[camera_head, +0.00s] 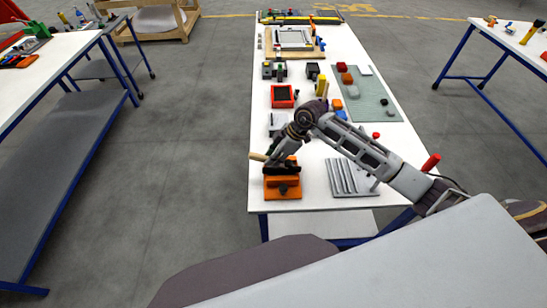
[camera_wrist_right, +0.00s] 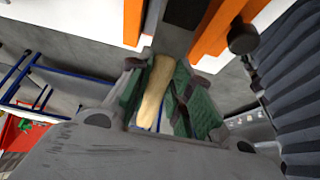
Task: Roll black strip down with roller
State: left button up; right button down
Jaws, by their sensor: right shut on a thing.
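My right gripper (camera_head: 277,158) is at the near left end of the white table, low over an orange block (camera_head: 283,191) with a dark top. Its green-padded fingers (camera_wrist_right: 165,95) are shut on a pale wooden handle (camera_wrist_right: 153,95), seemingly the roller's; the handle (camera_head: 258,157) pokes out to the left in the head view. The roller's working end is hard to make out. A dark band, perhaps the black strip (camera_wrist_right: 178,38), runs between orange parts (camera_wrist_right: 214,28) in the wrist view. Whether the roller touches it I cannot tell. My left gripper is not in view.
A grey ribbed plate (camera_head: 350,178) lies right of the orange block. A red-framed tray (camera_head: 282,96), a yellow cylinder (camera_head: 321,85) and a grey-green mat (camera_head: 372,100) with small blocks lie farther back. A red-handled tool (camera_head: 431,162) shows beside my right arm.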

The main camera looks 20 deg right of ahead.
jog(key=shift+s+d, duration=0.15)
jog(key=shift+d, duration=0.4)
jog(key=shift+s+d, duration=0.15)
jog(key=shift+d, duration=0.35)
dwell(1.4)
jog(key=shift+f, duration=0.1)
dwell(0.9)
jog(key=shift+r, duration=0.3)
jog(key=shift+r, duration=2.85)
